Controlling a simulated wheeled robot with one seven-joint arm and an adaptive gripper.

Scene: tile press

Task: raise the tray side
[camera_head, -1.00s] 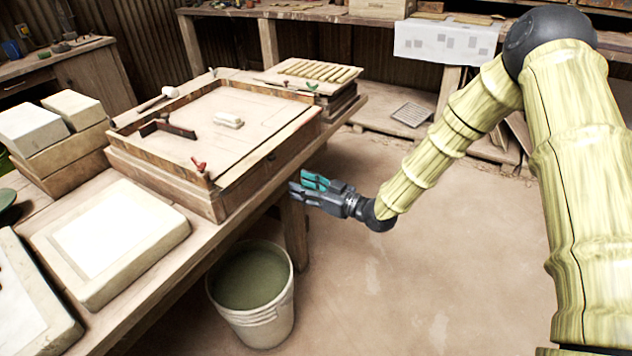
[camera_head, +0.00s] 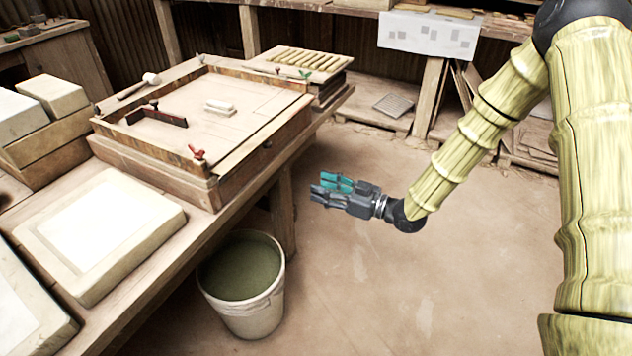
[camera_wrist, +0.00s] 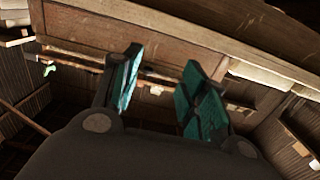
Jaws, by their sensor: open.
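The wooden tray (camera_head: 150,160) sits on the workbench, left of centre in the head view. Its long right side (camera_head: 262,140) faces the open floor, with a pale strip along its top; I cannot tell whether this side is hinged down. My gripper (camera_head: 328,187) is open and empty, right of the bench and apart from the tray. In the wrist view, its teal-padded fingers (camera_wrist: 162,62) stand apart before wooden boards (camera_wrist: 150,30), which I cannot identify for sure.
A dark bracket (camera_head: 160,117), a pale block (camera_head: 220,107) and a mallet (camera_head: 140,85) lie on or beside the tray. A bucket (camera_head: 255,322) stands on the floor by the bench leg (camera_head: 283,210). A white slab (camera_head: 95,235) lies at the near left. The floor right of the bench is clear.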

